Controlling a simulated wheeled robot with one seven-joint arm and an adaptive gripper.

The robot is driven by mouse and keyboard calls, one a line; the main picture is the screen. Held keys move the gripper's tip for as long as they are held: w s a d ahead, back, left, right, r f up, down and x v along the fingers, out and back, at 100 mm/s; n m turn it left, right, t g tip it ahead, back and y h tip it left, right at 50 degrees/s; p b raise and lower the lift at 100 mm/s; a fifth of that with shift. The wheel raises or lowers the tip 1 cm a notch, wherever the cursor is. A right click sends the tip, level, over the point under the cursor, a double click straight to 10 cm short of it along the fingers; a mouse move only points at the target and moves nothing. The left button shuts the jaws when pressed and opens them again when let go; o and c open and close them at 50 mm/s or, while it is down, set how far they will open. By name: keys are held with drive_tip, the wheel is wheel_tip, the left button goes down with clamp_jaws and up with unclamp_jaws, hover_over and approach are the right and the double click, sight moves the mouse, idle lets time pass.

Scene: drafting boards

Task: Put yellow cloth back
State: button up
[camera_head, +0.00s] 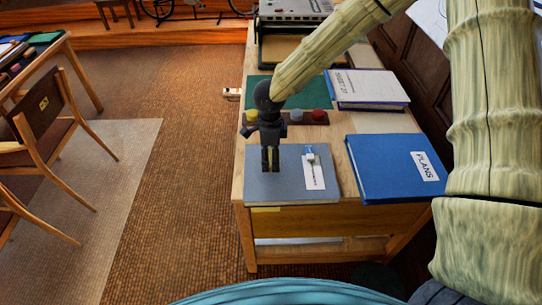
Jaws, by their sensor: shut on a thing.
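My gripper (270,167) points down over the grey board (240,187) at the near end of the wooden desk. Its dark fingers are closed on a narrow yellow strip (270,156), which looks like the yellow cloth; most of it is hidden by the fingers. I cannot tell whether it touches the board. A pale yellow patch (265,209) shows at the desk's front edge, just below the board; I cannot tell what it is.
A white card (315,175) with a small item lies right of my gripper. A blue PLANS binder (385,170) lies further right. Behind are a dark tray (308,118) with coloured round pieces, a green mat (315,92) and a white binder (368,86). Chairs stand left.

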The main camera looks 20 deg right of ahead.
sight(270, 153)
drive_tip(key=shift+w+d, duration=0.25)
drive_tip(key=shift+w, duration=0.4)
drive_tip(key=shift+w+f+p, duration=0.1)
drive_tip(key=shift+f+p, duration=0.45)
drive_tip(key=shift+f, duration=1.3)
drive_tip(key=o, duration=0.9)
wheel_tip(270, 153, up, 12)
drive_tip(key=shift+r+b, duration=0.1)
drive_tip(key=shift+b, duration=0.55)
